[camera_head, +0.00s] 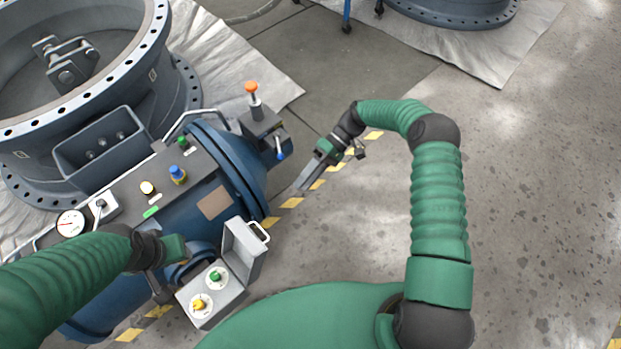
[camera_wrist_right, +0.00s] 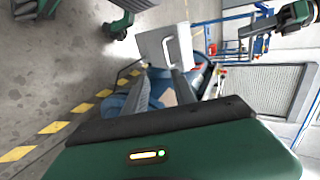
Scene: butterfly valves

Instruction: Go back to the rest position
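My right gripper (camera_head: 303,184) is over the floor to the right of the blue valve actuator (camera_head: 213,203), apart from it. In the right wrist view its two fingers (camera_wrist_right: 160,78) stand apart with nothing between them. My left gripper (camera_head: 160,290) points down beside the lower part of the blue actuator, left of a small grey control box (camera_head: 228,296). Its fingertips are partly hidden by the hand, so I cannot tell whether they touch anything. The box's lid (camera_head: 245,248) stands open, showing a green knob (camera_head: 215,276) and a yellow knob (camera_head: 199,304).
The actuator carries a gauge (camera_head: 71,223), a blue knob (camera_head: 178,174), an orange-topped lever (camera_head: 251,89) and a blue-handled lever (camera_head: 281,153). A large flanged valve (camera_head: 150,60) stands at upper left. Floor (camera_head: 540,200) on the right is clear.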

